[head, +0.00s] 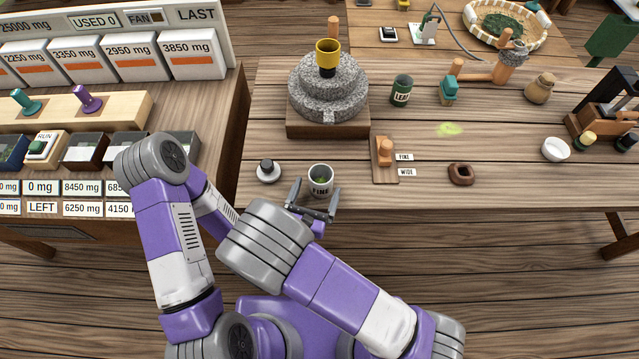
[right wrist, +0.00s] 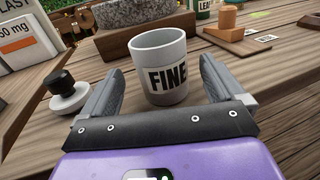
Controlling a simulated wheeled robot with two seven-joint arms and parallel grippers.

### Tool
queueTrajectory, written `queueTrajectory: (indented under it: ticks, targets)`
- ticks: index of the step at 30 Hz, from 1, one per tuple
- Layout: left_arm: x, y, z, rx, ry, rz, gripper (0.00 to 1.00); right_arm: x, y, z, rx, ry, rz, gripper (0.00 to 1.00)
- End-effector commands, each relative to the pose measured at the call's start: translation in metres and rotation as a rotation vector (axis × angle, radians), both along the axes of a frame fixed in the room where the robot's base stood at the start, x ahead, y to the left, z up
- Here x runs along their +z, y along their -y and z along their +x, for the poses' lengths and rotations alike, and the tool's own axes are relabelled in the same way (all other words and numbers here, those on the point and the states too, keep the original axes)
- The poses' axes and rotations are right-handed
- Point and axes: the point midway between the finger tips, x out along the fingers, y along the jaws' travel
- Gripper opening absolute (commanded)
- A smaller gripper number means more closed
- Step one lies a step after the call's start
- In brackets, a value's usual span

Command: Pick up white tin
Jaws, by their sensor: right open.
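The white tin (head: 320,179), labelled FINE, stands upright near the front edge of the wooden table and holds some green stuff. In the right wrist view the white tin (right wrist: 160,68) stands between and ahead of the spread fingers. My right gripper (head: 313,199) is open, just in front of the tin, with a finger to each side. It also shows in the right wrist view (right wrist: 162,95), its jaws empty. My left arm is folded at the left, and its gripper does not show clearly.
A white lid with a black knob (head: 268,171) lies left of the tin. A grey stone mill (head: 328,88) stands behind it. A wooden block with a peg (head: 384,160) and FINE and WIDE labels is to the right. A brown ring (head: 461,174) lies farther right.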

Motion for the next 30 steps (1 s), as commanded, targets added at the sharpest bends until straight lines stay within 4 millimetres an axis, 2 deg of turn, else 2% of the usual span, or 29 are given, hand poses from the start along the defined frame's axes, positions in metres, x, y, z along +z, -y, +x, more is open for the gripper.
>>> queueTrajectory:
  ticks: [12, 20, 23, 30]
  targets:
    - [0.004, 0.000, 0.000, 0.000, 0.000, 0.000, 0.43, 0.006, 0.018, 0.051, -0.003, 0.000, 0.001, 0.95]
    - [0.004, 0.000, 0.000, 0.000, 0.000, 0.000, 0.43, 0.006, 0.018, 0.055, -0.001, -0.001, 0.001, 0.95]
    - [0.004, 0.000, 0.000, 0.000, 0.000, 0.000, 0.43, 0.006, 0.018, 0.054, -0.001, -0.001, 0.001, 0.83]
    - [0.004, 0.000, 0.000, 0.000, 0.000, 0.000, 0.43, 0.006, 0.018, 0.054, -0.001, -0.001, 0.001, 0.46]
